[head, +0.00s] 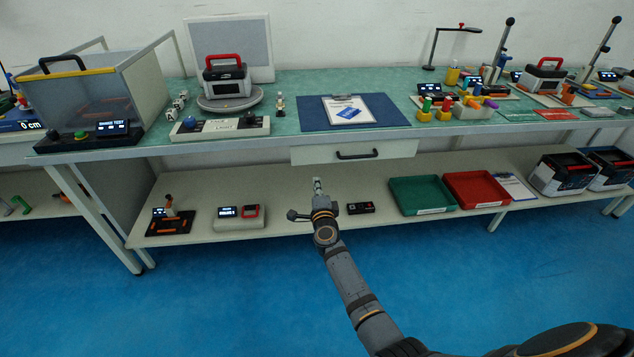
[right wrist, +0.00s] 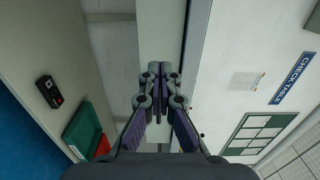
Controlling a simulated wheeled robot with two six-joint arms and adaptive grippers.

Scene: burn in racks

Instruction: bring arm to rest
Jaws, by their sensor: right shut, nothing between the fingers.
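My right arm reaches from the lower right in the head view. Its gripper (head: 317,187) is in front of the lower shelf, below the drawer (head: 354,150). In the right wrist view the gripper (right wrist: 161,68) has its two fingers together with nothing between them. It appears apart from the furniture. My left gripper does not show in either view.
A black device (head: 361,208), a green tray (head: 421,195) and a red tray (head: 475,189) sit on the lower shelf, right of the gripper. The green worktop (head: 290,122) above holds several devices. The blue floor (head: 230,300) in front is clear.

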